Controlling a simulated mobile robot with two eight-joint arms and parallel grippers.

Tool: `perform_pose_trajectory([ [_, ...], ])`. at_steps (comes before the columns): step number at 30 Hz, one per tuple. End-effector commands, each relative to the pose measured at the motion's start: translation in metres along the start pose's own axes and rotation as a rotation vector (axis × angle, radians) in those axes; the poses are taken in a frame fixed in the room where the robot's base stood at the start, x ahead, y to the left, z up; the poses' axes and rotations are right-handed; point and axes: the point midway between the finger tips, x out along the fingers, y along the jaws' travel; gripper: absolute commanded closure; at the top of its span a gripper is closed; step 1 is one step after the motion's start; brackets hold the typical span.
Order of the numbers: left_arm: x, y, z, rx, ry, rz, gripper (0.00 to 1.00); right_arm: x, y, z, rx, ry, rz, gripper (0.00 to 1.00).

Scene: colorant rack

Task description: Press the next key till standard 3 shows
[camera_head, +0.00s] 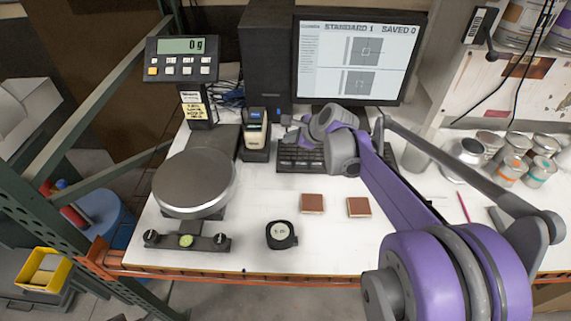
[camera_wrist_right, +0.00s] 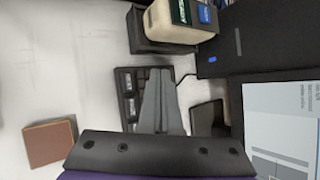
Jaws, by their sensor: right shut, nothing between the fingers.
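The monitor (camera_head: 352,62) at the back reads "STANDARD 1" and "SAVED 0" above two grey panels. The black keyboard (camera_head: 300,158) lies on the white bench in front of it, partly hidden by my right arm. My right gripper (camera_head: 290,128) is by the keyboard's back left part. In the right wrist view, my right gripper (camera_wrist_right: 160,76) is shut and empty over the keyboard (camera_wrist_right: 128,103), covering some keys. I cannot tell whether its tips touch a key, nor which key is the next key. My left gripper is not in view.
A handheld instrument (camera_head: 256,128) stands in its dock left of the keyboard. A scale (camera_head: 195,182) with a display (camera_head: 181,60) is further left. Two brown tiles (camera_head: 312,203) (camera_head: 359,207) and a round black device (camera_head: 281,235) lie in front. Cans (camera_head: 510,169) stand at right.

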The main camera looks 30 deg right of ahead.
Motion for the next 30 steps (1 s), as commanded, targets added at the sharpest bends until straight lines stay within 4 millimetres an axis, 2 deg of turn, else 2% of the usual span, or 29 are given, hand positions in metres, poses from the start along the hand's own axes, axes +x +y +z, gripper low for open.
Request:
perform_pose_trajectory([
  [6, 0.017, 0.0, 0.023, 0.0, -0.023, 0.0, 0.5, 0.024, 0.02, -0.019, 0.001, 0.002, 0.004, 1.0],
  [15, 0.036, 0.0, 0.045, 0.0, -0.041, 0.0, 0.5, 0.049, 0.037, -0.036, -0.001, 0.002, 0.003, 1.0],
  [30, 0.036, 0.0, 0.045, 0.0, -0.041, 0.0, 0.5, 0.05, 0.037, -0.037, -0.001, 0.0, 0.001, 1.0],
])
